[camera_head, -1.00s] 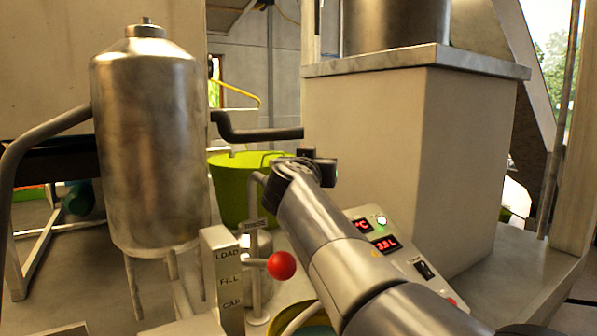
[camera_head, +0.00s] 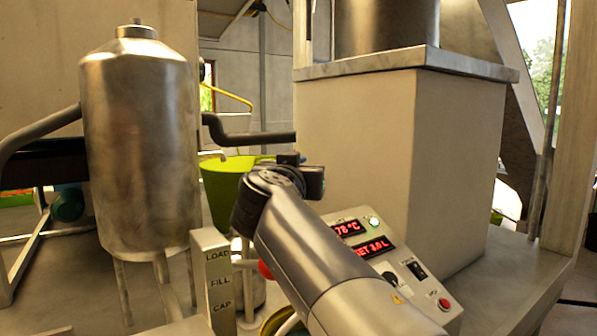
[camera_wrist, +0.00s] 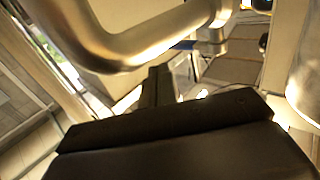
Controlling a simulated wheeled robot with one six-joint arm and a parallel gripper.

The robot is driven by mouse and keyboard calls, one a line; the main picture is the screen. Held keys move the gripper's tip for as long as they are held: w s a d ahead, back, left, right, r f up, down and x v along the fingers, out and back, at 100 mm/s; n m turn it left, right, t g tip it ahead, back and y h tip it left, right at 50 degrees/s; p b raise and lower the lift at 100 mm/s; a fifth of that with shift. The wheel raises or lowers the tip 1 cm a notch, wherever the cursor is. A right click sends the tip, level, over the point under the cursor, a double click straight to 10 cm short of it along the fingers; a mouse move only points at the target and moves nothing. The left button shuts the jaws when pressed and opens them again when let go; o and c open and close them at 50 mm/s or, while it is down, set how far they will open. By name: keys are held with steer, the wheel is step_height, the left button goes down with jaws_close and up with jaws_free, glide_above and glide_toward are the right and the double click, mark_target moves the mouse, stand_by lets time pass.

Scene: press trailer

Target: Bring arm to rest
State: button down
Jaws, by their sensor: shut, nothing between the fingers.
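My arm reaches up from the lower right in the head view, bent at the wrist, in front of the control panel (camera_head: 385,262). In that view, my gripper is mostly hidden behind my dark wrist. In the wrist view, my gripper (camera_wrist: 158,80) shows as dark fingers close together beyond a wide black body. Nothing shows between them. A bright metal pipe (camera_wrist: 125,52) curves across the top of that view, close to the gripper; I cannot tell the exact gap.
A steel tank (camera_head: 140,150) stands at left. A LOAD/FILL/CAP post (camera_head: 217,280) and a red ball knob (camera_head: 265,270), mostly covered by my arm, are in front. A green bucket (camera_head: 222,190) is behind my wrist. A large pale box (camera_head: 390,150) stands at right.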

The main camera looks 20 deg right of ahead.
steer(key=p, duration=0.1)
steer(key=w+p, duration=0.1)
steer(key=p, duration=0.1)
steer(key=shift+w+d+r, duration=0.25)
steer(key=shift+w+d, duration=0.15)
steer(key=p, duration=0.3)
steer(key=shift+w, duration=0.2)
steer(key=p, duration=0.6)
steer(key=shift+a, duration=0.15)
steer(key=p, duration=0.5)
steer(key=shift+s+a, duration=0.3)
steer(key=shift+a, duration=0.1)
steer(key=shift+s+a+f+h+p, duration=0.1)
steer(key=shift+a+h+p, duration=0.15)
steer(key=shift+p, duration=1)
steer(key=shift+f+m+g+h+p, duration=0.2)
steer(key=shift+m+g+h+p, duration=0.1)
steer(key=shift+m+h+p, duration=0.15)
